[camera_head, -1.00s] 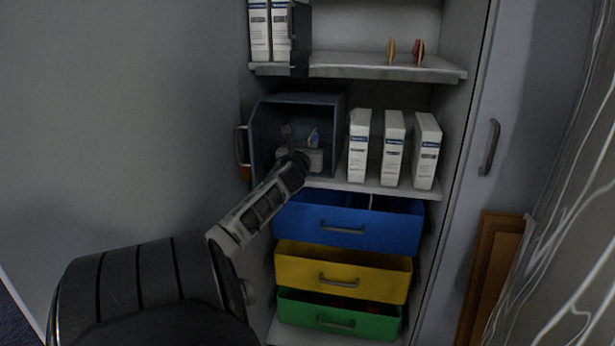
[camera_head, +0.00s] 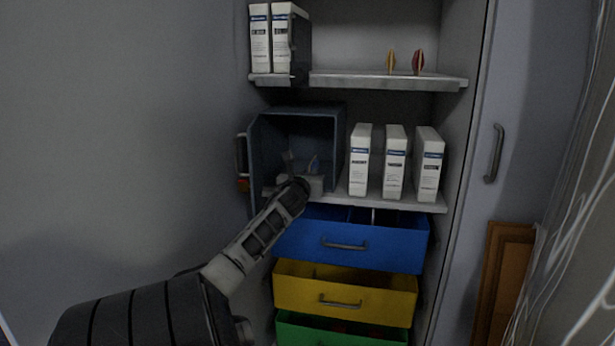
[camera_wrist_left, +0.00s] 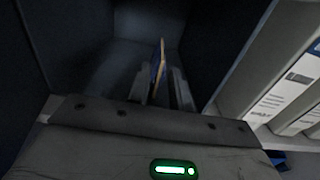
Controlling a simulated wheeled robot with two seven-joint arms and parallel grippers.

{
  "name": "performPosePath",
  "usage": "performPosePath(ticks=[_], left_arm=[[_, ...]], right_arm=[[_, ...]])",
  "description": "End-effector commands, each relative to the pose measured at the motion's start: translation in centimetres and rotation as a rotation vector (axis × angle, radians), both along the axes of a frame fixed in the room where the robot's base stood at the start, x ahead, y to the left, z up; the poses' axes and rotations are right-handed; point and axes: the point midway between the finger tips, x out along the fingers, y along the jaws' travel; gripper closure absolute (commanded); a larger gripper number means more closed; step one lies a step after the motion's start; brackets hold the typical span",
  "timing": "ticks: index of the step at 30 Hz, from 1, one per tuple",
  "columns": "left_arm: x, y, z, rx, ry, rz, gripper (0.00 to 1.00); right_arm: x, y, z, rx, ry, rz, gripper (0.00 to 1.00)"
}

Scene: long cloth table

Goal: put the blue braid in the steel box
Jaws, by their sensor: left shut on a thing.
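The steel box (camera_head: 297,128) stands open towards me on the middle shelf of the cabinet; its dark walls also show in the wrist view (camera_wrist_left: 100,62). My left gripper (camera_head: 303,166) reaches into the box mouth, low and near its right wall. In the wrist view its two fingers (camera_wrist_left: 168,88) are shut on a thin upright piece with a blue face and a pale orange edge. This looks like the blue braid (camera_wrist_left: 158,66); a small blue bit of it (camera_head: 314,163) shows between the fingers. Whether it touches the box floor cannot be told. My right gripper is not in view.
White binders (camera_head: 394,162) stand right of the box. More binders (camera_head: 271,40) and two small thin pieces (camera_head: 405,61) are on the upper shelf. Below are a blue drawer (camera_head: 385,242), a yellow drawer (camera_head: 388,299) and a green drawer (camera_head: 373,337), standing out.

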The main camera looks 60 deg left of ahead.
Motion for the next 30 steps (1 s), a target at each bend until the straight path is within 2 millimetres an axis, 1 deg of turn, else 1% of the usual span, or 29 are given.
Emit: performPosePath(ticks=[1, 2, 3, 4, 11, 15, 18, 21, 22, 24, 27, 30], left_arm=[[0.0, 0.0, -0.3, 0.0, 0.001, 0.0, 1.0], [0.0, 0.0, -0.4, -0.002, 0.001, 0.0, 0.76], [0.0, 0.0, -0.3, -0.002, 0.001, 0.0, 0.65], [0.0, 0.0, -0.3, -0.002, 0.001, 0.0, 0.57], [0.0, 0.0, -0.3, -0.002, 0.001, 0.0, 0.57], [0.0, -0.1, 0.2, -0.002, 0.001, -0.001, 0.57], [-0.7, -1.1, 0.3, -0.005, 0.004, -0.004, 0.57], [-2.0, -2.5, 0.5, -0.004, 0.006, -0.001, 0.57], [-2.4, -3.0, 0.5, -0.005, 0.004, -0.001, 0.57], [-3.2, -4.1, 0.5, -0.005, 0.004, -0.002, 0.57], [-4.5, -5.6, 0.4, -0.005, 0.004, 0.0, 0.57], [-5.6, -6.9, 0.4, -0.005, 0.003, 0.0, 0.57]], right_arm=[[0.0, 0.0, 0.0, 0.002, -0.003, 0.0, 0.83], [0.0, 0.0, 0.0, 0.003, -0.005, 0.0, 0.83], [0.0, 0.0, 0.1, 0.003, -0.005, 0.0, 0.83], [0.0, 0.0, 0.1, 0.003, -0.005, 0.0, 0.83], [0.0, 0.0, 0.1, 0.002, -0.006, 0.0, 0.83], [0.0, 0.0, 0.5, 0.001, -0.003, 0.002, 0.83], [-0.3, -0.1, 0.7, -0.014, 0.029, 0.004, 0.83], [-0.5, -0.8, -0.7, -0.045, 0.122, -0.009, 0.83], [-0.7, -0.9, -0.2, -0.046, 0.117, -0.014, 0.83], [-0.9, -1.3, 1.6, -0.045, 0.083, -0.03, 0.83], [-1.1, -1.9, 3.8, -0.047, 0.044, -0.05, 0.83], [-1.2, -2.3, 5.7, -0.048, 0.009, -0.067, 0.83]])
